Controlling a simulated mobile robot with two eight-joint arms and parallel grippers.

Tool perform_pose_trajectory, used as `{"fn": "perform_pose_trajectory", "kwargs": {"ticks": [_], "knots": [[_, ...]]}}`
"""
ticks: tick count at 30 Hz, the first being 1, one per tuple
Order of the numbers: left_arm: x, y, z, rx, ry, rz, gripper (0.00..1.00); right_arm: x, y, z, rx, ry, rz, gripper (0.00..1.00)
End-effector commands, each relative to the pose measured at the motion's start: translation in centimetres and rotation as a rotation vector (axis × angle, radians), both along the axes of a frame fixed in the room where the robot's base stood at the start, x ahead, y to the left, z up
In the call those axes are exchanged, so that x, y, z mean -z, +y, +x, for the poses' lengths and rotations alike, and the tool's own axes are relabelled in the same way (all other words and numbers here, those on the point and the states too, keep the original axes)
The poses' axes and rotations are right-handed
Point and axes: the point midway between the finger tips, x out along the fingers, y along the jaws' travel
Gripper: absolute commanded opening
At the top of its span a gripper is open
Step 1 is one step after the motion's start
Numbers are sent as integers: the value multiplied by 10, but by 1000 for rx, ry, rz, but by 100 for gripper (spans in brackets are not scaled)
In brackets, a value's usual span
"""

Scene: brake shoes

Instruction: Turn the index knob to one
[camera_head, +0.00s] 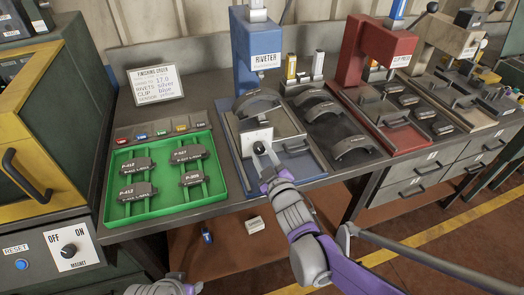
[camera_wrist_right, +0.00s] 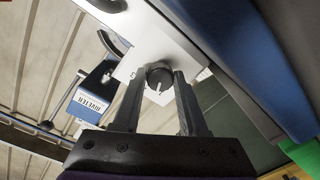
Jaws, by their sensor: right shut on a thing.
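The index knob (camera_head: 259,147) is a dark round knob on a white plate (camera_head: 250,138) at the front of the blue riveter (camera_head: 254,55). In the right wrist view the knob (camera_wrist_right: 159,77) shows a pale pointer line, and the plate (camera_wrist_right: 146,48) is behind it. The marks around the knob are too small to read. My right gripper (camera_head: 262,159) is at the knob. In the wrist view its two fingers (camera_wrist_right: 157,88) stand on either side of the knob and are shut on it. Only a bit of my left arm shows at the bottom edge; its jaws are out of sight.
A green tray (camera_head: 109,215) with several labelled brake shoes lies left of the riveter. A sign card (camera_head: 155,85) stands behind it. Dark brake shoes on a tray (camera_head: 322,118) and a red press (camera_head: 375,45) are to the right. A yellow-fronted cabinet (camera_head: 38,120) stands far left.

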Motion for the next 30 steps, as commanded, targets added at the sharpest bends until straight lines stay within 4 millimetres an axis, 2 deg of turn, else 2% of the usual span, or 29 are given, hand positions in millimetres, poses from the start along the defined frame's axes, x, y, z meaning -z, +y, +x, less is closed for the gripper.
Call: {"fn": "perform_pose_trajectory", "kwargs": {"ticks": [6,15,30], "knots": [[-12,0,0,0,-4,0,50,-2,0,0,0,-52,-159,0],[-21,0,0,0,-7,0,50,-1,0,0,0,-97,-301,0],[-23,0,0,0,-8,0,50,0,0,0,0,-114,-350,0]]}}
